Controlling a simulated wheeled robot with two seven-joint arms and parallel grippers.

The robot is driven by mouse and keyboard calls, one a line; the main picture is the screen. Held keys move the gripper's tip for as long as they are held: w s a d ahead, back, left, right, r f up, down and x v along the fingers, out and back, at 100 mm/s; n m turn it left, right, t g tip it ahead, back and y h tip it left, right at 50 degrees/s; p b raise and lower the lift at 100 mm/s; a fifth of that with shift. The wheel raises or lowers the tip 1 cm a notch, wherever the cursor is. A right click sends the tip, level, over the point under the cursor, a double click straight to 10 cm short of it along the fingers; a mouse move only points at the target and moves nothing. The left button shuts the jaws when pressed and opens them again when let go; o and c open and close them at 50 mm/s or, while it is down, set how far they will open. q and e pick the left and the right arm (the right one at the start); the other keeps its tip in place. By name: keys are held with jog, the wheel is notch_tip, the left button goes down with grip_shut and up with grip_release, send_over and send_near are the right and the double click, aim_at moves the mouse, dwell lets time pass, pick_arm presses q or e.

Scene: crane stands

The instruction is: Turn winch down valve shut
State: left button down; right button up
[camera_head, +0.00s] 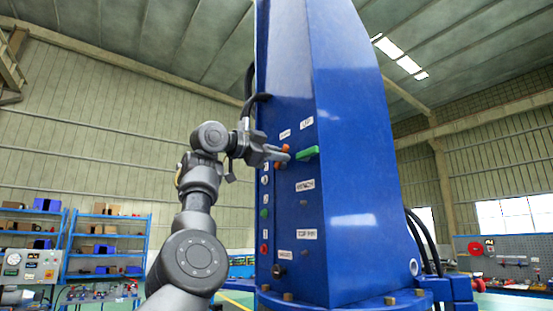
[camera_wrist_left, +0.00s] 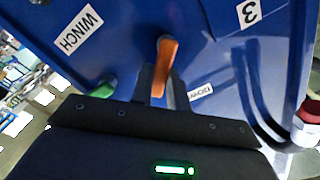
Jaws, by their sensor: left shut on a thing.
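The winch panel is on the blue crane stand (camera_head: 285,215), with a WINCH label (camera_head: 305,185), an UP label (camera_head: 306,123) and a DOWN label (camera_wrist_left: 202,91). The orange valve handle (camera_wrist_left: 165,62) beside the DOWN label sits between the fingers of my left gripper (camera_head: 281,155). The left gripper is shut on it; the fingers partly hide the handle. A green handle (camera_head: 307,153) is just right of the gripper under the UP label, and also shows in the left wrist view (camera_wrist_left: 97,88). My right gripper is not in view.
Several smaller knobs and labels, including a green knob (camera_head: 264,213) and a red knob (camera_head: 264,249), run down the panel's left side. Black hoses (camera_head: 424,240) hang at the stand's right. Blue shelves (camera_head: 105,245) stand far behind at left, and a grey pegboard (camera_head: 505,258) at right.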

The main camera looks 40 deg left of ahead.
pick_arm(q)
jog(key=m, duration=0.1)
jog(key=f+m, duration=0.1)
jog(key=m, duration=0.2)
jog(key=shift+d+f+b, duration=0.15)
jog(key=shift+d+b, duration=0.15)
jog(key=shift+d+f+m, duration=0.1)
jog(key=shift+f+m, duration=0.2)
jog(key=shift+m, duration=0.85)
jog(key=shift+d+f+m, duration=0.1)
jog(key=shift+f+m, duration=0.15)
jog(key=shift+m, duration=0.9)
jog(key=shift+f, duration=0.1)
jog(key=c, duration=1.4)
grip_release()
jog(key=shift+s, duration=0.15)
jog(key=shift+o, duration=0.2)
jog(key=shift+s+a, duration=0.15)
jog(key=shift+s, duration=0.1)
jog(key=b+v, duration=0.3)
jog(key=v, duration=0.7)
jog(key=shift+b, duration=0.35)
